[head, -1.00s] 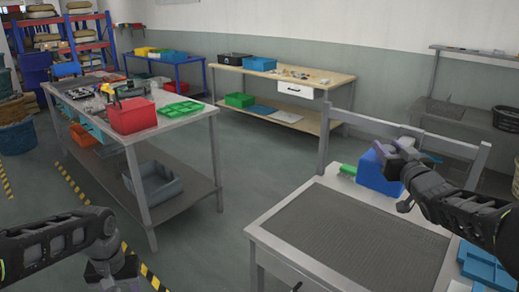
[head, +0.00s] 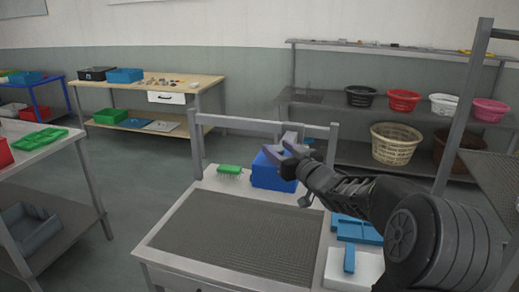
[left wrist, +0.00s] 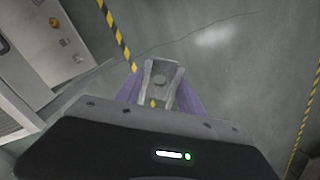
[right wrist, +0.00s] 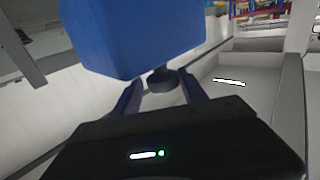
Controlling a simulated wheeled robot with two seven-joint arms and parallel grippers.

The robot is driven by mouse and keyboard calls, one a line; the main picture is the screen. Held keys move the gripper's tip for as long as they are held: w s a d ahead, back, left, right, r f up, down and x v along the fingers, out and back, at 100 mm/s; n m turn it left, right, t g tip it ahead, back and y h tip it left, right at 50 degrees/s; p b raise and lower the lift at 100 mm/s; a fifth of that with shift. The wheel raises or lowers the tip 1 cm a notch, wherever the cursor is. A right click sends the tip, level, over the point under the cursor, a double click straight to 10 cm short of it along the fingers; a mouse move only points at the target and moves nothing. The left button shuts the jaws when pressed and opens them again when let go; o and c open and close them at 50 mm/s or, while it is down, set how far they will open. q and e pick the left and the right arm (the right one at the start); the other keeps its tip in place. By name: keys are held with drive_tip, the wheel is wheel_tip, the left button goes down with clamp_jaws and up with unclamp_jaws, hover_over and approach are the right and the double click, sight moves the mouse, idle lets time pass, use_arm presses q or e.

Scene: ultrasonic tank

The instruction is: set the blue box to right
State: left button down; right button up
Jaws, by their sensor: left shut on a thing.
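The blue box (head: 272,172) stands at the back of the near table, beside the green brush. In the right wrist view the blue box (right wrist: 145,35) fills the upper middle, just beyond the fingers. My right gripper (head: 292,143) is at the box's upper right side in the head view, its purple fingers apart; the right wrist view shows them spread too (right wrist: 163,88). Whether they touch the box I cannot tell. My left gripper (left wrist: 158,80) is shut on a small grey part (left wrist: 160,75) above the floor, out of the head view.
The near table has a perforated grey mat (head: 240,228), a green brush (head: 229,169) and blue trays (head: 355,230) at right. A rail (head: 240,123) runs along its back. Shelves with baskets (head: 397,144) stand behind right. Floor at left of the table is clear.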

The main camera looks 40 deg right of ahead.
drive_tip(key=shift+o, duration=1)
use_arm(q)
wheel_tip(320, 180, down, 2)
drive_tip(key=shift+f+b, duration=0.1)
drive_tip(key=shift+b, duration=1.05)
use_arm(e)
drive_tip(key=s+a, duration=0.2)
drive_tip(key=s, duration=0.9)
drive_tip(key=shift+s, duration=0.35)
drive_tip(key=shift+a, duration=0.1)
